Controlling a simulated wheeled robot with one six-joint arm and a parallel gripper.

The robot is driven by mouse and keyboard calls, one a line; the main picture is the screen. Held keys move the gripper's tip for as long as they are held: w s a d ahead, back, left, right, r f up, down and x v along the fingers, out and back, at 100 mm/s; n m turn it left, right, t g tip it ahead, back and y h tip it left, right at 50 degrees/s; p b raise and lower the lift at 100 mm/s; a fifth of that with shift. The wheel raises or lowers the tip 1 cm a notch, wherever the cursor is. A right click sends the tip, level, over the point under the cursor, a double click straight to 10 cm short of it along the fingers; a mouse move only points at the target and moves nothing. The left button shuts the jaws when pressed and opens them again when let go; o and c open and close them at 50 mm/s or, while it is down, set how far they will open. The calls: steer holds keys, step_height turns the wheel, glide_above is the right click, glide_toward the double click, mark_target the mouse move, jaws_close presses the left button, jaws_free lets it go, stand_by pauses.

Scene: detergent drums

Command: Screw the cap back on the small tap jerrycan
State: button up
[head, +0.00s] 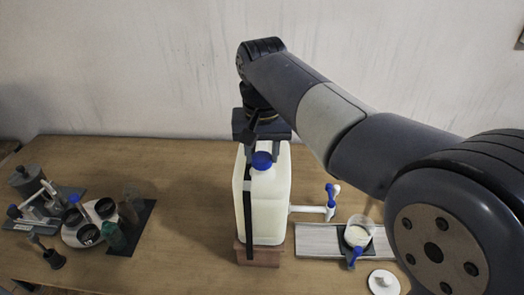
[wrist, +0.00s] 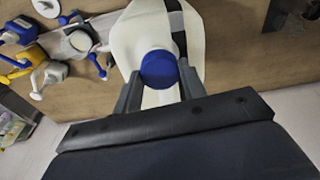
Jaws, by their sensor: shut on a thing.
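The small tap jerrycan (head: 270,212), off-white with a dark strap, stands upright on a brown block. It also shows in the wrist view (wrist: 126,35). Its white tap (head: 312,209) with a blue handle sticks out to the right. The blue cap (head: 262,161) is at the top of the jerrycan. My gripper (head: 262,155) points down over the jerrycan, shut on the cap; in the wrist view the cap (wrist: 159,68) sits between the two fingers. The neck under the cap is hidden, so I cannot tell how the cap sits on it.
A clear cup (head: 359,231) stands on a grey board (head: 318,240) below the tap, near a blue-handled item (head: 355,255). A white disc (head: 383,282) lies at the front right. A round tray (head: 72,238) with dark cups and other gear are at the left. The table between is clear.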

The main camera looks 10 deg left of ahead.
steer(key=shift+f, duration=0.15)
steer(key=m, duration=0.4)
steer(key=shift+m+h, duration=0.3)
steer(key=shift+m, duration=0.5)
steer(key=m, duration=0.4)
steer(key=shift+a+h, duration=0.1)
steer(key=shift+h, duration=0.2)
steer(key=o, duration=1.5)
steer(key=shift+r, duration=0.2)
steer(key=shift+r, duration=3.9)
